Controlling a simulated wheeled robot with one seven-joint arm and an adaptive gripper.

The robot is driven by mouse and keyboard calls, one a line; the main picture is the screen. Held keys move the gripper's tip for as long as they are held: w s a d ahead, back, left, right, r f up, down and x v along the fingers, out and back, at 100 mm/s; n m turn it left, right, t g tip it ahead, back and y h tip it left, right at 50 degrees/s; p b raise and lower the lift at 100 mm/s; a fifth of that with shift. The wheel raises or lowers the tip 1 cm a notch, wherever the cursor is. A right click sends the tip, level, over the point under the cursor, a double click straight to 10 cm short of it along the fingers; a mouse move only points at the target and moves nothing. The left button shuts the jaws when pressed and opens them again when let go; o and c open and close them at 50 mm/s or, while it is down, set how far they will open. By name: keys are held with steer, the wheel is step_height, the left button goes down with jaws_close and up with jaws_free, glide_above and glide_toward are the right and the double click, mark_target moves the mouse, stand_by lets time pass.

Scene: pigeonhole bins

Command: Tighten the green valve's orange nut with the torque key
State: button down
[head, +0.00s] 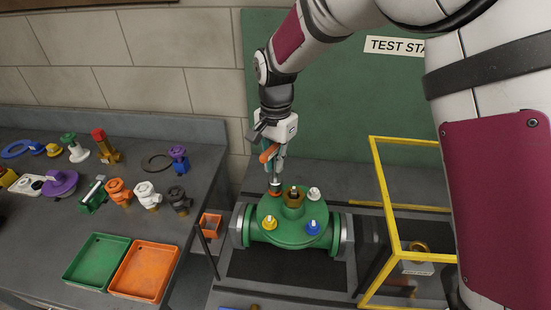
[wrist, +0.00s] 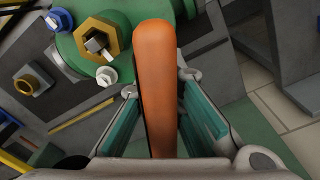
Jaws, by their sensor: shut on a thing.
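The green valve (head: 285,240) lies on the test stand with a round top cover. Its orange nut (head: 274,191) is at the back left of the cover. A brass hex piece (head: 293,199) is in the middle, with white (head: 314,193), yellow (head: 268,225) and blue (head: 312,227) nuts around it. My gripper (head: 275,163) is above the orange nut, shut on the orange handle of the torque key (head: 268,153). The key points down at the orange nut; I cannot tell whether it is seated. In the wrist view the key's handle (wrist: 155,75) hides the orange nut.
A yellow frame (head: 388,200) stands right of the valve, with a brass ring on a block (head: 417,255) inside. The left bench holds several coloured valves, a green tray (head: 97,262) and an orange tray (head: 145,270). A small orange box (head: 210,224) stands left of the valve.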

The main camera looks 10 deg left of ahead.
steer(key=shift+f, duration=0.85)
steer(key=c, duration=1.6)
jaws_free()
steer(key=shift+c, duration=0.2)
steer(key=shift+c, duration=0.6)
